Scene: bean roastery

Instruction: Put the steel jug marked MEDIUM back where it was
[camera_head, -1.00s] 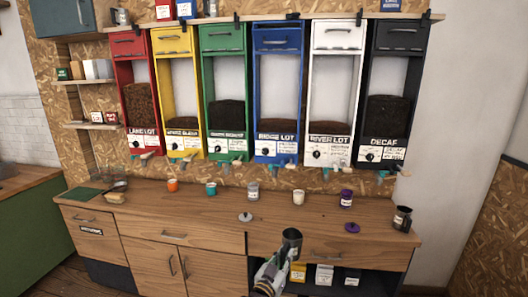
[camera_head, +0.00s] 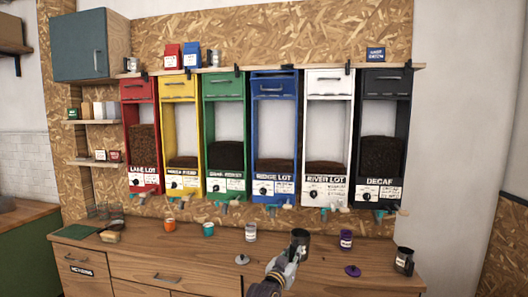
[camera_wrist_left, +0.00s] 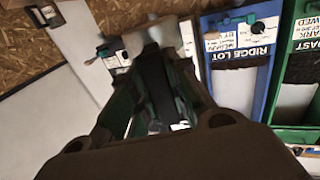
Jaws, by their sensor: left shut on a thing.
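My left gripper (camera_head: 290,262) is shut on a dark steel jug (camera_head: 301,239) and holds it upright in front of the counter's back half, below the white River Lot dispenser (camera_head: 325,182). Any marking on this jug cannot be read. In the left wrist view my fingers (camera_wrist_left: 150,95) fill the middle, and the jug between them is too dark to make out clearly. Another dark jug (camera_head: 404,261) stands at the counter's right end, its label too small to read. My right gripper is not in view.
On the wooden counter (camera_head: 200,257) stand an orange cup (camera_head: 169,226), a teal cup (camera_head: 208,230), a grey container (camera_head: 250,233) and a purple container (camera_head: 346,239). Dispenser spouts overhang the back.

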